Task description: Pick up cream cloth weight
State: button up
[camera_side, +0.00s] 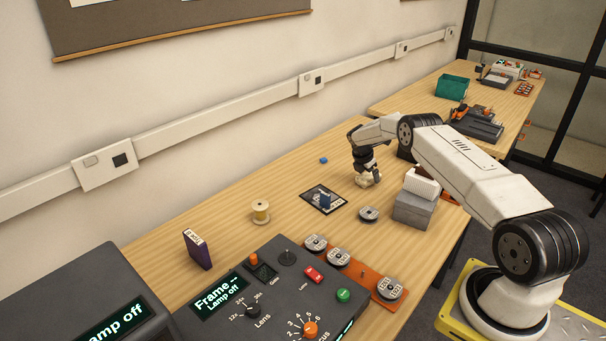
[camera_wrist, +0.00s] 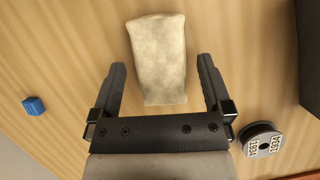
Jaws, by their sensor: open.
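The cream cloth weight (camera_wrist: 158,55) lies on the wooden table. In the wrist view it is a pale, tapered cloth block, its near end between the fingertips and the rest extending beyond them. My gripper (camera_wrist: 160,78) is open, with one dark finger to each side of the weight and a visible gap on both sides. In the side view my gripper (camera_side: 368,177) is low over the table, and the cream weight (camera_side: 361,183) shows small just beneath it, partly hidden by the fingers. I cannot tell the exact height of the fingertips above the table.
A grey box (camera_side: 413,210) with a white ribbed top stands close to the right. A control console (camera_side: 270,290) fills the front.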

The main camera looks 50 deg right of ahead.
aim_at(369, 175)
jog(key=shift+s+d+f, duration=0.1)
jog(key=shift+d+f, duration=0.2)
jog(key=shift+f, duration=0.35)
jog(key=shift+f, duration=0.2)
dwell(0.5)
jog(key=shift+r, duration=0.1)
grip_shut()
notch_tip(369, 175, up, 10)
jog(key=shift+r, duration=0.2)
dwell(0.8)
dwell(0.4)
